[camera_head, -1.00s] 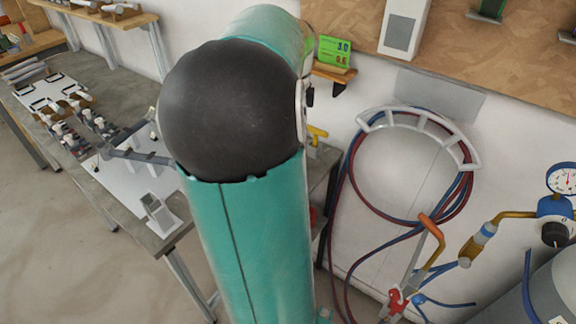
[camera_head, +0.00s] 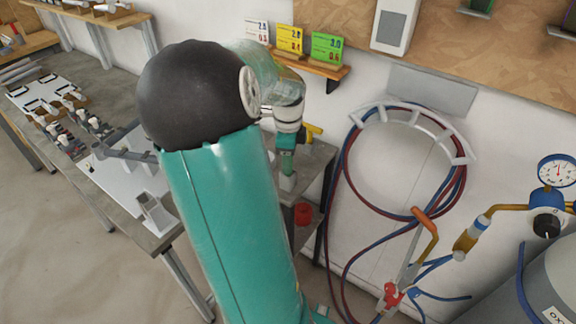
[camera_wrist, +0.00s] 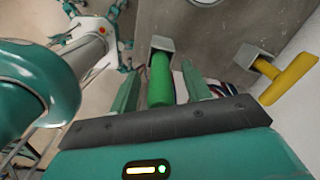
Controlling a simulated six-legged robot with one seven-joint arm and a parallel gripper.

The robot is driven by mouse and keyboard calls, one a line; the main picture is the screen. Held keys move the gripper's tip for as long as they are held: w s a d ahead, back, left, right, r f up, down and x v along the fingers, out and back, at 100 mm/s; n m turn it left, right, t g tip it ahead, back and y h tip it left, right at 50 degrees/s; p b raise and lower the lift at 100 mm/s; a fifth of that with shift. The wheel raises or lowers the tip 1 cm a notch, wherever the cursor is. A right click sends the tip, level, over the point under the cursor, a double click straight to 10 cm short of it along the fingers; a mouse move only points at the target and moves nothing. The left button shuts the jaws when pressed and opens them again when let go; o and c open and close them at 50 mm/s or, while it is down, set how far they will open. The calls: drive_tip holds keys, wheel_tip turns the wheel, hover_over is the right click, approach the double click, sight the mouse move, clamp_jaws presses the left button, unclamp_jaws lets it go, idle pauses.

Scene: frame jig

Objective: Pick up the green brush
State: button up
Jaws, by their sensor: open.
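In the wrist view the green brush (camera_wrist: 160,80) shows as a green round handle, its far end at a small grey block (camera_wrist: 161,44). My gripper (camera_wrist: 161,70) is open, with one finger on each side of the handle. A gap shows on both sides, and I cannot tell the depth between fingers and handle. In the head view my gripper (camera_head: 287,160) points down over the small grey bench by the wall. The brush cannot be made out there, and its bristles are not seen in either view.
A yellow-handled tool (camera_wrist: 290,78) sits in a grey holder to the right, close to the wall; it also shows in the head view (camera_head: 313,132). A red object (camera_head: 303,213) sits below the bench top. Hoses (camera_head: 350,190) hang at right. A long workbench (camera_head: 160,240) stands at left.

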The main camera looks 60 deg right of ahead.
drive_tip(key=shift+c, duration=0.2)
clamp_jaws()
drive_tip(key=shift+r, duration=0.1)
